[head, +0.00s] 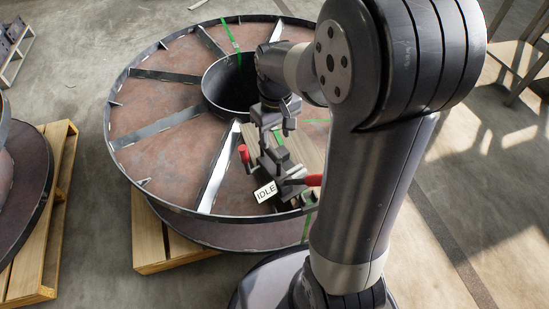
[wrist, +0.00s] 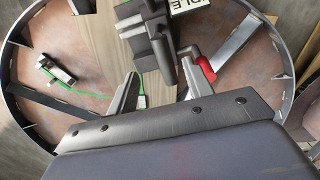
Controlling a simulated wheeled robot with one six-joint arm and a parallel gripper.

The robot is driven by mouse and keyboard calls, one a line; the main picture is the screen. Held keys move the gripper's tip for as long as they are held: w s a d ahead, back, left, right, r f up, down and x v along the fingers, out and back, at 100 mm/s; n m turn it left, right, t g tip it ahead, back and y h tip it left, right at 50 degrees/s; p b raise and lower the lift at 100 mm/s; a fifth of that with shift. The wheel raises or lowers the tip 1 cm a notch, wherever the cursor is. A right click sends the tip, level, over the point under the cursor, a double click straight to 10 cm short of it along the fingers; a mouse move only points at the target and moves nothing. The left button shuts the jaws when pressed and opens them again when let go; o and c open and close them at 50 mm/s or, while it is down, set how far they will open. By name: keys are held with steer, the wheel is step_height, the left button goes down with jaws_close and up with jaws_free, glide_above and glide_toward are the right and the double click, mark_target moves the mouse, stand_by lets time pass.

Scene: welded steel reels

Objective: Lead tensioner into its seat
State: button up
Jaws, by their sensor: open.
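The dark tensioner (head: 272,163) stands on the near part of the steel reel's face, with red-ended handles and a white IDLE tag (head: 265,192). In the wrist view the tensioner (wrist: 148,40) is at the top middle, its tag (wrist: 186,4) cut by the edge. A red grip (wrist: 207,68) shows beside the right finger. My gripper (head: 275,122) is open just above and behind the tensioner. In the wrist view its fingers (wrist: 160,72) point towards the tensioner's dark body, apart from each other. I cannot tell whether they touch it. I cannot make out the seat.
A wooden board (wrist: 105,45) lies under the tensioner. Green strap (head: 228,32) crosses the reel (head: 160,107), with a small metal fitting (wrist: 60,72) on its face. Raised spokes and rim surround it. A pallet (head: 150,235) is underneath. Another palleted reel (head: 28,180) stands left.

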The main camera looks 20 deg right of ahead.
mark_target(274, 152)
steer(key=shift+w+f, duration=0.2)
steer(key=shift+w, duration=0.05)
steer(key=f+b, duration=0.1)
steer(key=f, duration=0.2)
steer(key=f+b, duration=0.2)
steer(key=f, duration=0.2)
steer(key=f+b, duration=0.1)
steer(key=f, duration=0.2)
steer(key=shift+s+a+f, duration=0.15)
steer(key=shift+a+f, duration=0.1)
steer(key=shift+r, duration=0.1)
steer(key=shift+c, duration=0.5)
jaws_close()
steer(key=shift+r, duration=0.1)
